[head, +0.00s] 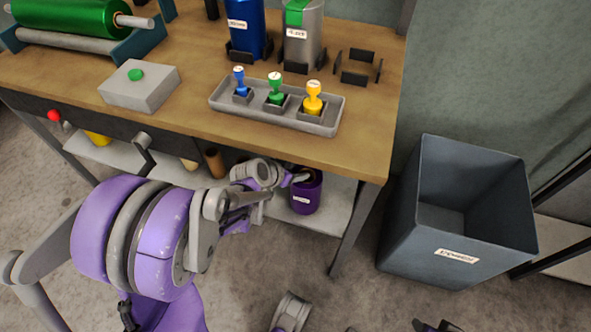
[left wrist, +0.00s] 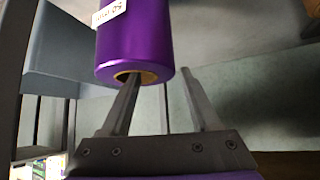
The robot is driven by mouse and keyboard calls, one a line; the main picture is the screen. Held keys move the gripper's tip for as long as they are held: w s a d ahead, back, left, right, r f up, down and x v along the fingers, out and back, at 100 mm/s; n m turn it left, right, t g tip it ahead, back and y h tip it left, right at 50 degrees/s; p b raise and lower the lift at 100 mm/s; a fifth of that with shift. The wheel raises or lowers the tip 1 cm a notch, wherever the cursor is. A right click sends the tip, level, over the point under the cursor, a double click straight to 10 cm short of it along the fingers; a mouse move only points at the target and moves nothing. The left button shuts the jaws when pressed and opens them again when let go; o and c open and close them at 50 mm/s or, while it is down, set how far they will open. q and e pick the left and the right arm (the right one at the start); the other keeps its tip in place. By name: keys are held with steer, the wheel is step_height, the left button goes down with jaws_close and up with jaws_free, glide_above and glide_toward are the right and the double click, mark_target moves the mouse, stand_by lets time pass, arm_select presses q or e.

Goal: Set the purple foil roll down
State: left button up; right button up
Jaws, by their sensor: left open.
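The purple foil roll (head: 306,194) stands upright on the lower shelf, under the table's front right part. It has a white label and a brown core, which shows in the left wrist view on the purple roll (left wrist: 140,45). My left gripper (head: 298,179) is at the roll's top end. In the left wrist view my left gripper (left wrist: 160,80) is open, one finger at the core opening and the other outside the roll's wall. I cannot tell whether either finger touches the roll.
The lower shelf (head: 330,213) has a table leg (head: 356,228) just right of the roll. A grey bin (head: 455,225) stands further right. The tabletop (head: 200,125) overhangs the shelf and carries a grey tray (head: 325,124) of stamps. A brown roll (head: 215,163) stands left of the gripper.

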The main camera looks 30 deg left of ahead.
arm_select(q)
steer(key=p+v, duration=0.4)
steer(key=v, duration=0.8)
steer(key=s+d+r+n+g+y, duration=0.1)
steer(key=s+d+g, duration=0.3)
steer(key=s+d, duration=0.7)
steer(key=s+r, duration=0.1)
steer(key=s, duration=0.3)
steer(key=shift+d+n, duration=0.35)
steer(key=shift+n, duration=0.05)
steer(key=shift+c, duration=1)
steer(key=shift+s+a, duration=0.1)
steer(key=shift+s, duration=0.05)
